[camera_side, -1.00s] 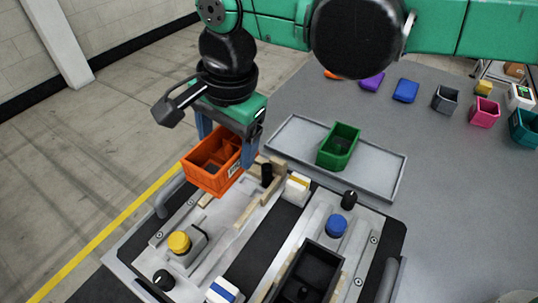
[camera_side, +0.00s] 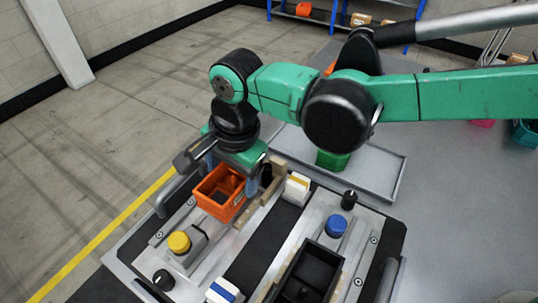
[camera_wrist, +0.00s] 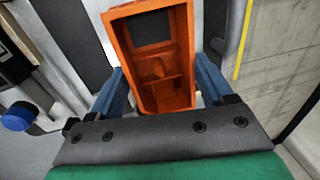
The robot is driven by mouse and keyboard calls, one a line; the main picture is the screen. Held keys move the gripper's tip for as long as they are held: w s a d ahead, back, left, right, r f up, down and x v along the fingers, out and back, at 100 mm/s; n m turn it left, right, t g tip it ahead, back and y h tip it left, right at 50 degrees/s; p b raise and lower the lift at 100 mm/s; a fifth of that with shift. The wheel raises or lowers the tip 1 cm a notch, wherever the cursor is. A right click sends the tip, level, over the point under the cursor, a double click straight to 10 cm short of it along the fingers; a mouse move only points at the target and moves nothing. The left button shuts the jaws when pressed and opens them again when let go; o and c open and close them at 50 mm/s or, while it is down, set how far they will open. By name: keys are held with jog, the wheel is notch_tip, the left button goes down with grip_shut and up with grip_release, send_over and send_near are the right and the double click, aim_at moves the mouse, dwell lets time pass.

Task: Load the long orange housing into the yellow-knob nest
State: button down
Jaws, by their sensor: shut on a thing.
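The long orange housing (camera_side: 214,206) is an open-topped bin with a divider inside. My gripper (camera_side: 231,178) is shut on it, a blue finger on each side; the wrist view also shows the housing (camera_wrist: 183,92) between the fingers of my gripper (camera_wrist: 160,88). The housing is over the far end of the left nest plate, beside the wooden blocks (camera_side: 250,212). Whether its underside touches the plate cannot be told. The yellow knob (camera_side: 179,241) stands at the near left of that nest.
The right nest has a blue knob (camera_side: 336,225) and holds a black housing (camera_side: 318,267). White blocks (camera_side: 297,187) and black knobs (camera_side: 349,199) stand around the plates. A grey tray (camera_side: 385,185) with a partly hidden green bin (camera_side: 332,160) lies behind.

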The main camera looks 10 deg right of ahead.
jog(key=shift+f, duration=0.35)
jog(key=shift+f, duration=0.7)
grip_release()
jog(key=shift+s+d+r, duration=0.1)
jog(key=shift+s+r, duration=0.05)
jog(key=shift+r, duration=0.8)
jog(key=shift+s+d+r, duration=0.1)
jog(key=shift+d+r, duration=0.05)
jog(key=shift+r, duration=0.75)
jog(key=shift+s+d+r, duration=0.1)
jog(key=shift+s+r, duration=0.05)
jog(key=shift+r, duration=0.8)
